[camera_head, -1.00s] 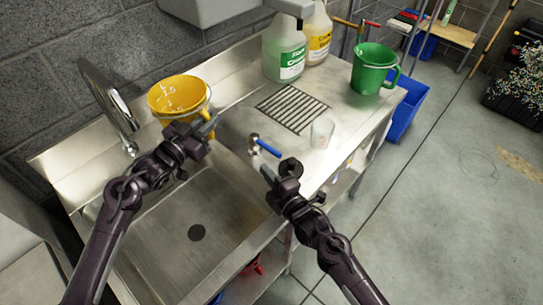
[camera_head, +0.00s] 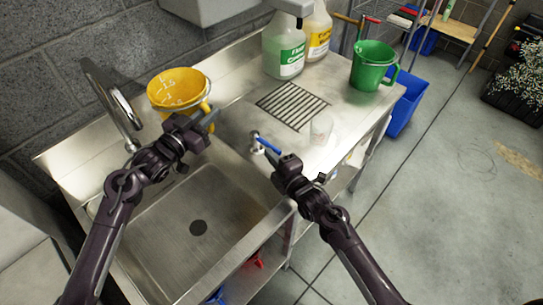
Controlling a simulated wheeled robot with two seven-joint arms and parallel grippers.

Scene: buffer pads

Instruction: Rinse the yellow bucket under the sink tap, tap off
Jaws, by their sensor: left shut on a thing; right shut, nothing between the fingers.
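The yellow bucket (camera_head: 177,92) is upright at the back left, beside the tap spout, with pale marks on its inner wall. My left gripper (camera_head: 207,119) is shut at the bucket's near right side, seemingly on the bucket; the exact grip is hidden. The tap's curved metal spout (camera_head: 110,92) rises left of the bucket, and I see no water stream. A blue lever (camera_head: 268,145) on a metal valve stands at the basin's right edge. My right gripper (camera_head: 275,160) is shut and empty close by the lever; I cannot tell whether they touch. The sink basin (camera_head: 165,235) is empty.
Two cleaner bottles (camera_head: 284,47) stand at the back. A blue bin (camera_head: 408,105) is beyond the counter. The floor at right is mostly clear.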

